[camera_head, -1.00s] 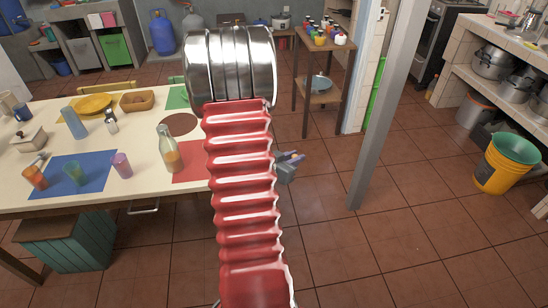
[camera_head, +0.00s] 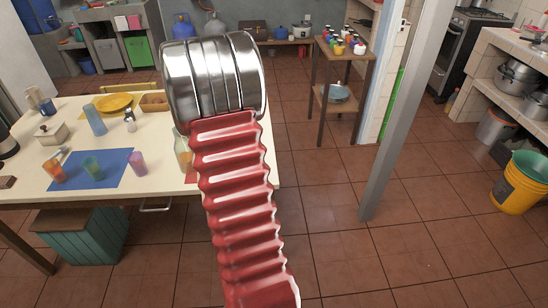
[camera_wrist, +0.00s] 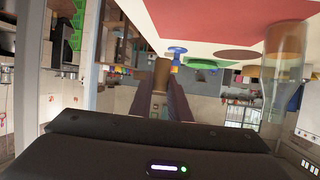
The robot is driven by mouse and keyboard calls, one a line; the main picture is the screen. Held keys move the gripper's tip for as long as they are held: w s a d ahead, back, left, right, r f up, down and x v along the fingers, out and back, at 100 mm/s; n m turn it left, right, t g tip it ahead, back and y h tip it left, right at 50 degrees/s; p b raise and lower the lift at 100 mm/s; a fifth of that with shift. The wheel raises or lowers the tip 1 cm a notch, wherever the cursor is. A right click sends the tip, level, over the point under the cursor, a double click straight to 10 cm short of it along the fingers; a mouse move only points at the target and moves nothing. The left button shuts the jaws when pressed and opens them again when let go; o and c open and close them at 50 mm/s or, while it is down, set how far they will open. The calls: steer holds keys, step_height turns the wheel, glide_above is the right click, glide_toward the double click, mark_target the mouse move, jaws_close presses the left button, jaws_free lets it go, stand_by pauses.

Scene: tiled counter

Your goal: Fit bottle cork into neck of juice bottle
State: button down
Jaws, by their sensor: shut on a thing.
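The juice bottle (camera_head: 182,152) stands on the table, partly hidden behind my red arm in the head view. In the wrist view, which is turned over, the clear bottle (camera_wrist: 285,75) with orange juice is at the right, apart from my gripper. My gripper (camera_wrist: 162,88) is shut on the tan bottle cork (camera_wrist: 161,73), whose end shows between the dark fingers. The gripper and cork are hidden behind my arm in the head view.
Tiled floor between is clear.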

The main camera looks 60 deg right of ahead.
steer(key=w+a+r+n+t+y, duration=0.2)
steer(key=w+a+n+t+y, duration=0.15)
steer(key=w+a, duration=0.65)
steer(key=w+a+r+n+t+y, duration=0.2)
steer(key=w+a+n+t, duration=0.2)
steer(key=w+a, duration=0.6)
steer(key=w+a+r+n+y, duration=0.1)
steer(key=w+a+n+y, duration=0.1)
steer(key=a, duration=0.7)
steer(key=w+a+r+n+t+y, duration=0.1)
steer(key=w+a+n+y, duration=0.1)
steer(key=a, duration=0.8)
steer(key=w+a+r+n+y, duration=0.1)
steer(key=w+a+n+y, duration=0.1)
steer(key=a, duration=0.7)
steer(key=shift+w+a+r+n+t+y, duration=0.15)
steer(key=shift+a+r+n+t+y, duration=0.2)
steer(key=shift+y, duration=0.3)
steer(key=shift+d+f, duration=0.1)
steer(key=shift+d, duration=0.1)
